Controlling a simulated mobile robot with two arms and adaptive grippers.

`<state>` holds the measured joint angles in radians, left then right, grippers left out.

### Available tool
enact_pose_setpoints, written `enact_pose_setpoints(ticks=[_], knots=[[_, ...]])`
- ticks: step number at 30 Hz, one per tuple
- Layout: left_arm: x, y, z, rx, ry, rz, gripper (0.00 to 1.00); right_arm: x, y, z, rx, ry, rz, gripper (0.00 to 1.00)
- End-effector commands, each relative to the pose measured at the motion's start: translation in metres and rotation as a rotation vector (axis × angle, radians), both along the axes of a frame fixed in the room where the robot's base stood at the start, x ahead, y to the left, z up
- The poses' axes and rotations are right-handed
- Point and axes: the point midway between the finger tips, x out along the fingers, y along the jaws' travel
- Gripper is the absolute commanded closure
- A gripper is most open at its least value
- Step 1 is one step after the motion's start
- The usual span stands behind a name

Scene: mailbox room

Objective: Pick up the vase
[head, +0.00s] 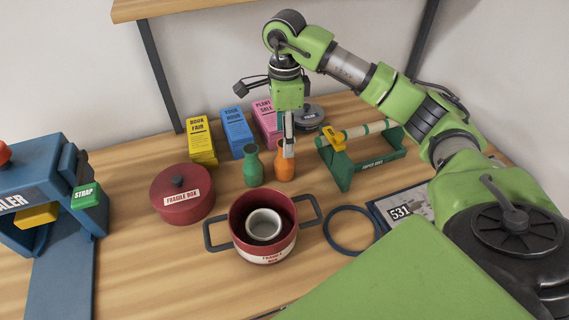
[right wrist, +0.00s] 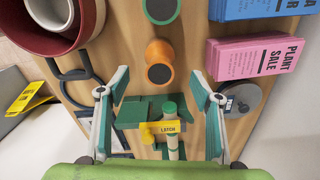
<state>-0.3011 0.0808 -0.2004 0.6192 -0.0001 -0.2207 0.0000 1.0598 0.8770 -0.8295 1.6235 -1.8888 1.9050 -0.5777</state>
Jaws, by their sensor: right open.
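Two small vases stand upright side by side on the wooden table, a green vase (head: 252,168) and, to its right, an orange vase (head: 285,170). In the right wrist view the orange vase (right wrist: 158,60) shows its dark mouth, with the green vase (right wrist: 161,8) beyond it at the top edge. My right gripper (head: 289,148) points down at the top of the orange vase. My left gripper is out of view.
A red pot (head: 240,210) with a white cup stands in front, its red lid (head: 182,195) at left. A green paper-roll dispenser (head: 368,166) is close on the right.

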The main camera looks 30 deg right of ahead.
Motion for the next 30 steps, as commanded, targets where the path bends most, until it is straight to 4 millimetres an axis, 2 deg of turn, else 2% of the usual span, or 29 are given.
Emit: enact_pose_setpoints(ticks=[6,14,21,25,30], knots=[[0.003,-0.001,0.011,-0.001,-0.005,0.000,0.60,-0.001,0.000,-0.040,0.001,0.004,-0.002,0.41],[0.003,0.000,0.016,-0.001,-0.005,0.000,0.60,0.000,0.001,-0.060,0.000,0.002,0.000,0.41],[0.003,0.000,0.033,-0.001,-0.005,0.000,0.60,-0.001,0.003,-0.095,0.001,0.004,-0.001,0.41],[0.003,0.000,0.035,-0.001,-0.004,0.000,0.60,0.000,0.003,-0.106,-0.001,0.001,-0.001,0.41],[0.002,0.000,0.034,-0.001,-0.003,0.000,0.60,0.000,0.002,-0.109,0.000,-0.001,-0.001,0.41]])
